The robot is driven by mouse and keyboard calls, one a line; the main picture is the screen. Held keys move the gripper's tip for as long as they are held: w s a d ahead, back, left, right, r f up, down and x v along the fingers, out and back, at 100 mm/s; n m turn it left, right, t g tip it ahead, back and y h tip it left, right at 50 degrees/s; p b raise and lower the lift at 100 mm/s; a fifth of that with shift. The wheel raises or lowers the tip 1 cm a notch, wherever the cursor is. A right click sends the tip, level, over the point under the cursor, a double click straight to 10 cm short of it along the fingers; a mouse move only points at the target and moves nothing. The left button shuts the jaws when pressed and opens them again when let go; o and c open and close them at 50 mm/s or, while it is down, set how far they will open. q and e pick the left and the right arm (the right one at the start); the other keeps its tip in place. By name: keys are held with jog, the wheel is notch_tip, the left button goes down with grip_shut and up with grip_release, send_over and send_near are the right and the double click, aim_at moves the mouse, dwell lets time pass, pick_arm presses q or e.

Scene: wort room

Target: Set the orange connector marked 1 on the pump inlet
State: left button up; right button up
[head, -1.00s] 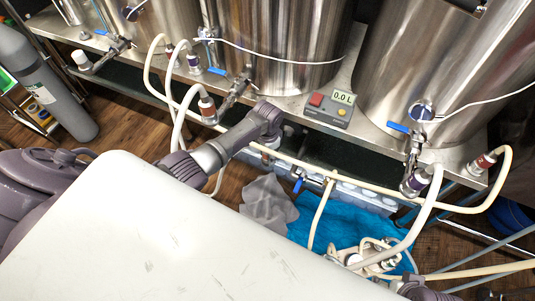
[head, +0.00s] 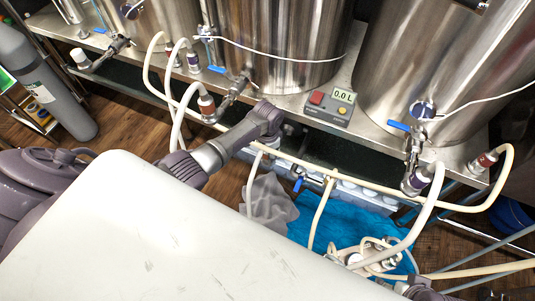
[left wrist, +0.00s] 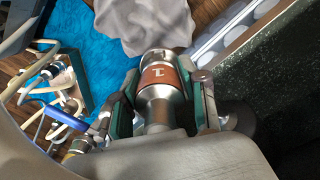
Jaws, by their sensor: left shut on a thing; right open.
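The orange connector marked 1 (left wrist: 158,77) is a steel fitting with an orange band, in the middle of the left wrist view. My left gripper (left wrist: 163,100) is shut on it, with a jaw pad on each side. In the head view the left gripper (head: 270,142) is below the shelf edge, with its arm partly hiding the connector. The pump assembly (head: 366,256), with hoses and metal fittings, is on a blue cloth to the lower right. It also shows in the left wrist view (left wrist: 65,85), apart from the connector. I cannot make out its inlet. My right gripper's fingers are not visible.
Steel kettles (head: 290,45) with valves stand on a metal shelf, with a display box (head: 331,105) reading 0.0 L. Pale hoses (head: 345,184) cross in front. A grey rag (head: 270,202) lies beside the blue cloth (head: 345,222). A gas cylinder (head: 40,90) stands at the left.

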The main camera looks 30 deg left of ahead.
pick_arm(q)
jog(key=o, duration=1.1)
jog(key=shift+o, duration=1.2)
jog(key=shift+r, duration=0.35)
notch_tip(320, 180, up, 11)
jog(key=shift+r, duration=0.15)
